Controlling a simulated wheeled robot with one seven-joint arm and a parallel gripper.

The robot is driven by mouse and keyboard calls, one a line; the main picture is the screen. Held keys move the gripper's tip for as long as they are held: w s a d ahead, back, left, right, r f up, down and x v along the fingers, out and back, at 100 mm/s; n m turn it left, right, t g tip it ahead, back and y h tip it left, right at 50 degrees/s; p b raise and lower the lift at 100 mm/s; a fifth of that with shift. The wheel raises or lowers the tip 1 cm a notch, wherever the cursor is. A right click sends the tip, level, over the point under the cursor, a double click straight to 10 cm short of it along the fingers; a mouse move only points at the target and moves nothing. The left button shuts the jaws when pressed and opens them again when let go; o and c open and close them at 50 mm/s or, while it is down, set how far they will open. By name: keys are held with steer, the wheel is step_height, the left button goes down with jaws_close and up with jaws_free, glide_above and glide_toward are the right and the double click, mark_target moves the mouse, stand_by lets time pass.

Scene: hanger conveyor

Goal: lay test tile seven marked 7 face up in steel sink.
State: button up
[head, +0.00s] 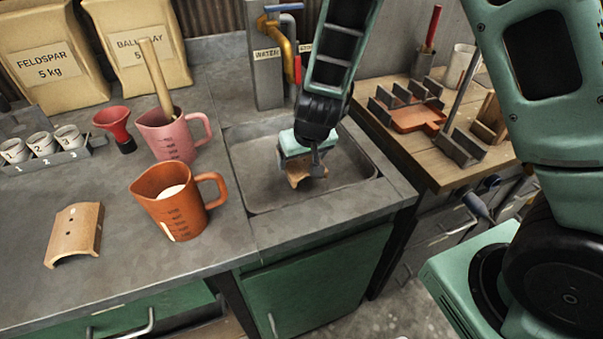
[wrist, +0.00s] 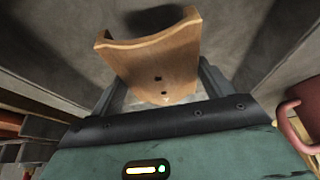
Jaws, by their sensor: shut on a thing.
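My gripper (head: 316,158) is down inside the steel sink (head: 263,196). It is shut on a curved tan tile (head: 294,178). In the wrist view the tile (wrist: 158,64) sits between the two fingers, showing a broad surface with two small dark holes. I cannot read a 7 on it, and I cannot tell whether it touches the sink floor. Much of it is hidden behind my gripper in the head view. Another curved tan tile (head: 76,232) with two holes lies arched on the counter at the left; no number is readable on it.
An orange jug (head: 176,212) and a pink jug (head: 168,138) stand on the counter left of the sink. Taps (head: 284,42) rise behind the sink. A wooden bench (head: 400,148) with grey racks and a terracotta-coloured piece is at the right. The sink's front area is clear.

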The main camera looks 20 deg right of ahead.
steer(key=shift+f+b, duration=0.6)
steer(key=shift+f, duration=1.4)
steer(key=shift+f, duration=0.15)
steer(key=o, duration=1.2)
